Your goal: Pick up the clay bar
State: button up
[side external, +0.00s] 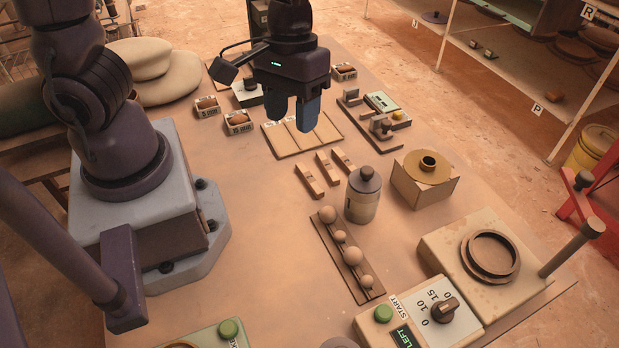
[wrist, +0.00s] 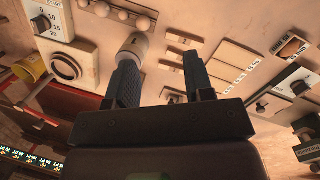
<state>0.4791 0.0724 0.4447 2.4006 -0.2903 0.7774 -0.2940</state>
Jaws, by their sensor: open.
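Three short tan bars (side external: 326,168) lie side by side on the table, each with a small dark mark on top. I cannot tell for sure whether one of them is the clay bar. Small labelled boxes hold reddish-brown lumps, one of them (side external: 238,120) left of the flat panelled board. My gripper (side external: 293,116) hangs above that board, behind the bars, with its fingers apart and nothing between them. In the wrist view my gripper (wrist: 160,72) is open, and tan bars (wrist: 183,39) show between and beyond the fingers, one partly hidden.
A lidded grey canister (side external: 363,195) stands just right of the bars. A rack of round balls (side external: 352,267) lies in front. A box with a yellow-brown ring (side external: 424,175) and a dial panel (side external: 430,308) stand to the right. The table left of the bars is clear.

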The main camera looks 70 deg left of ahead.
aim_at(310, 177)
jog(key=w+a+f+n+t+y, duration=0.15)
jog(key=w+a+f+n, duration=0.45)
jog(key=n, duration=0.7)
jog(key=shift+g+y, duration=0.25)
jog(key=f, duration=0.4)
jog(key=d+f, duration=0.1)
jog(key=f, duration=0.4)
jog(key=s+f, duration=0.1)
jog(key=f, duration=0.4)
jog(key=shift+d+f, duration=0.1)
jog(key=shift+d, duration=0.1)
grip_shut()
